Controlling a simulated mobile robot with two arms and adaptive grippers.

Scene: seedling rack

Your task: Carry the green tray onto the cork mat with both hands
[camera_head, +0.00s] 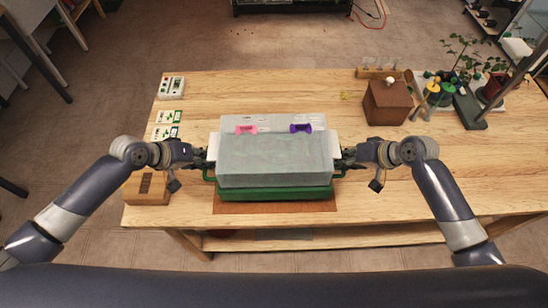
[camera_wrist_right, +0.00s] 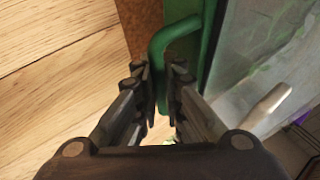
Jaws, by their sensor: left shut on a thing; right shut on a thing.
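The green tray (camera_head: 274,193) is at the near middle of the table, with a clear, greyish cover (camera_head: 273,160) over it. The brown cork mat (camera_head: 275,208) shows under the tray's near edge; the tray hides the rest of it. I cannot tell whether the tray touches the mat. My left gripper (camera_head: 207,164) is at the tray's left handle, shut on it. My right gripper (camera_head: 340,161) is shut on the right handle. The right wrist view shows the green handle (camera_wrist_right: 158,60) between the fingers, with a strip of cork (camera_wrist_right: 143,25) beside it.
Pink (camera_head: 247,129) and purple (camera_head: 301,128) pieces show at the cover's top. A wooden block (camera_head: 147,189) lies near my left forearm. A brown box (camera_head: 387,103) and several plants (camera_head: 466,75) stand at the back right. The table right of the tray is clear.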

